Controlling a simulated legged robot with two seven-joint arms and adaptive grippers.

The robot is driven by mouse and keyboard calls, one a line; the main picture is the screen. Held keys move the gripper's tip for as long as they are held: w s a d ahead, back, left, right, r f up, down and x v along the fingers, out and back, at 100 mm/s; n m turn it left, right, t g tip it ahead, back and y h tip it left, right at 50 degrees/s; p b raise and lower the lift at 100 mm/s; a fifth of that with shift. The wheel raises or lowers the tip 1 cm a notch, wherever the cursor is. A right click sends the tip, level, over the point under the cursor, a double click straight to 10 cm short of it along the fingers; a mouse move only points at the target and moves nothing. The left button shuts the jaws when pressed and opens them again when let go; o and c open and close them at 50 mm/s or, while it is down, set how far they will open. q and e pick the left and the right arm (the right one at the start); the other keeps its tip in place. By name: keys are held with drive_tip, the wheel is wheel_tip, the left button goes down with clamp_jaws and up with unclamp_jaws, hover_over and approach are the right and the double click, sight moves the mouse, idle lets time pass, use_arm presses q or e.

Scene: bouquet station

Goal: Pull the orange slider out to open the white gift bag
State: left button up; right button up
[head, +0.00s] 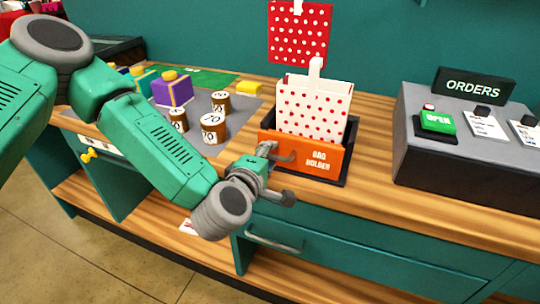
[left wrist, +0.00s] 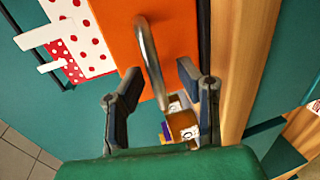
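The orange slider (head: 318,163), lettered "BAG HOLDER", is the front of a dark holder on the counter. A grey metal handle (head: 287,157) sticks out at its left part. The white gift bag (head: 312,112) with red dots stands upright behind the orange front. My left gripper (head: 277,174) is at the handle, its fingers apart. In the left wrist view the fingers of my left gripper (left wrist: 158,82) are open, with the curved handle (left wrist: 150,60) between them and a gap to each finger. The orange slider (left wrist: 178,30) fills the top there. My right gripper is not in view.
A red dotted card (head: 300,32) hangs behind the bag. Several brown-and-white cups (head: 213,127) and a purple box (head: 172,90) stand on a grey mat to the left. A grey orders console (head: 460,165) with a green OPEN button (head: 438,122) stands at right.

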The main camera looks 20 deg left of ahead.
use_arm(q)
drive_tip(key=v, duration=0.7)
drive_tip(key=shift+s, duration=0.15)
drive_tip(key=s+d+f+m+g+h+b, duration=0.1)
drive_tip(key=s+f+m+g, duration=0.4)
drive_tip(key=f, duration=0.5)
drive_tip(key=s+d+f+m+g+h, duration=0.1)
drive_tip(key=s+f+m+g+h, duration=0.15)
drive_tip(key=s+f+m, duration=0.65)
drive_tip(key=s+a+f+m+g+y+b, duration=0.1)
drive_tip(key=s+a+f+m+g+y, duration=0.3)
drive_tip(key=s+a+f+g, duration=0.3)
drive_tip(key=s+a+f, duration=0.2)
drive_tip(key=s+a, duration=0.2)
drive_tip(key=a, duration=0.1)
drive_tip(key=shift+a+f, duration=0.15)
drive_tip(key=shift+f, duration=0.15)
